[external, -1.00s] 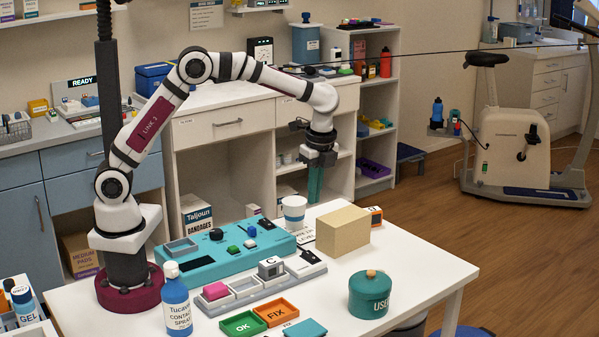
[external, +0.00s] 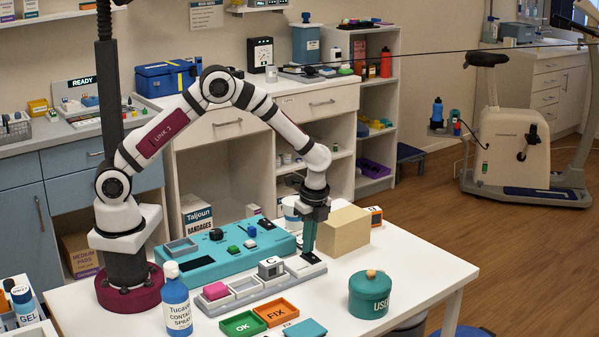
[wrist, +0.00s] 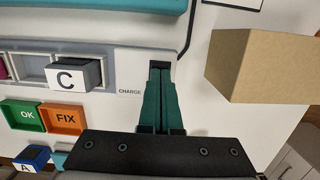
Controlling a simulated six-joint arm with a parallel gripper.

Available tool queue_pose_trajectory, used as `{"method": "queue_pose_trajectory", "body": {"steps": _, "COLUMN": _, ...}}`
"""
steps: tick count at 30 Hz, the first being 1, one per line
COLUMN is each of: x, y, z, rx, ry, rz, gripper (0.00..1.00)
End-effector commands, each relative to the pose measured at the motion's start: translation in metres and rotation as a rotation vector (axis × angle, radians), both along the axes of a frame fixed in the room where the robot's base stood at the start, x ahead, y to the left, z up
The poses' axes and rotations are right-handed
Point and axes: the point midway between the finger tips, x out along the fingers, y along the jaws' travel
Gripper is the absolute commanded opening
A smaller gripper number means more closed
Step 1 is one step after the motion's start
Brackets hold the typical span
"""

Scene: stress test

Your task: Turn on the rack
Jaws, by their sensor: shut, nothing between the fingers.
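The grey rack (external: 259,290) lies on the white table, with several square bays in a row. It also shows in the wrist view (wrist: 128,66), where its pale right end carries the word CHARGE. A pink block (external: 215,291) and a grey block marked C (external: 270,268) sit in its bays. My gripper (external: 307,254) points down at the rack's right end, its teal fingers together and empty. In the wrist view my gripper (wrist: 160,72) covers most of a dark switch-like part beside CHARGE. I cannot tell whether the fingertips touch it, or its setting.
A tan box (external: 343,230) stands close to the right of my gripper, and a white cup (external: 291,210) is just behind. A teal console (external: 208,262) lies behind the rack. OK tray (external: 243,324) and FIX tray (external: 276,312) lie in front. A teal jar (external: 370,297) stands front right.

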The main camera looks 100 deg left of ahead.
Motion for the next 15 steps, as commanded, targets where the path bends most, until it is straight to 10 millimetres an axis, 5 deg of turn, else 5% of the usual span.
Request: {"method": "queue_pose_trajectory", "body": {"steps": 15, "x": -0.0015, "y": 0.0014, "z": -0.0058, "rx": -0.001, "ry": -0.001, "rz": 0.001, "gripper": 0.00}}
